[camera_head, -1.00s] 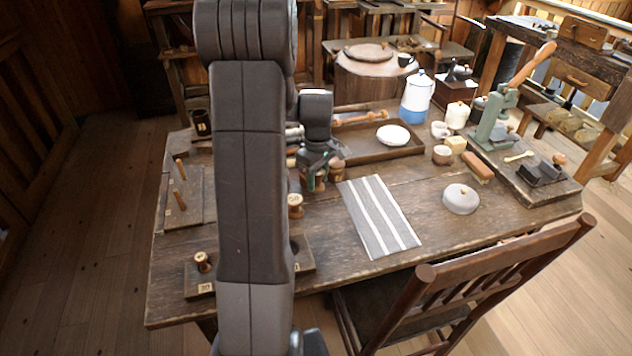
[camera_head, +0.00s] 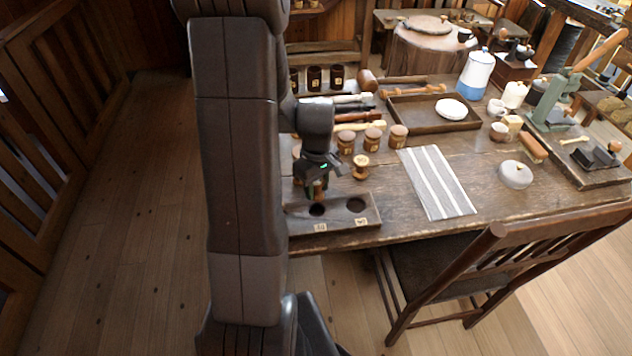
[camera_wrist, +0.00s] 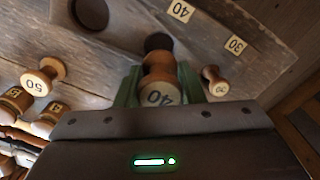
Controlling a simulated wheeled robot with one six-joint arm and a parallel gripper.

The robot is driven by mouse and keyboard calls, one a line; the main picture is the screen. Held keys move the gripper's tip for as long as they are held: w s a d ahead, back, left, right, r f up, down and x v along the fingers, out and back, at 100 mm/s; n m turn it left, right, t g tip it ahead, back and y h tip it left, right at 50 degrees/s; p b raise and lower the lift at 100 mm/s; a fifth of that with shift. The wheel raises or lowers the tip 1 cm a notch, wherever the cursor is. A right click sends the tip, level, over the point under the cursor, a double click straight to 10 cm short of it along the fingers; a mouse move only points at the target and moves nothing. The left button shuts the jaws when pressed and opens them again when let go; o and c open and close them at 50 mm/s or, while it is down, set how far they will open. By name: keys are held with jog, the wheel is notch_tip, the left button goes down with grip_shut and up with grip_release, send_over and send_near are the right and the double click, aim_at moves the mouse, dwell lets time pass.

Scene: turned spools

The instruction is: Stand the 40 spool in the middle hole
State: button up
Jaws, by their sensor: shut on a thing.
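My gripper (camera_wrist: 160,92) is shut on the 40 spool (camera_wrist: 158,72), whose top shows its "40" label in the wrist view. In the head view my gripper (camera_head: 317,184) is over the back edge of the dark wooden block (camera_head: 338,216). The block's middle hole (camera_wrist: 158,42), by the "40" label (camera_wrist: 181,10), is partly in view just beyond the held spool and looks empty. I cannot tell the spool's exact height above the block. The right hole (camera_head: 356,205), by the "50" label, is empty. A smaller spool (camera_wrist: 215,82) stands by the "30" label.
The 50 spool (camera_head: 360,167) stands on the table behind the block. A striped cloth (camera_head: 438,182) lies to the right, and a chair (camera_head: 500,250) is at the front edge.

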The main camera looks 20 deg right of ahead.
jog(key=shift+f+b, duration=1.7)
jog(key=shift+f, duration=0.85)
jog(key=shift+f+b, duration=0.9)
jog(key=shift+f, duration=0.05)
jog(key=o, duration=1.1)
jog(key=shift+s+f, duration=0.1)
jog(key=shift+s, duration=0.05)
jog(key=shift+c, duration=0.2)
jog(key=shift+c, duration=1.2)
jog(key=shift+o, duration=0.2)
jog(key=shift+a, duration=0.15)
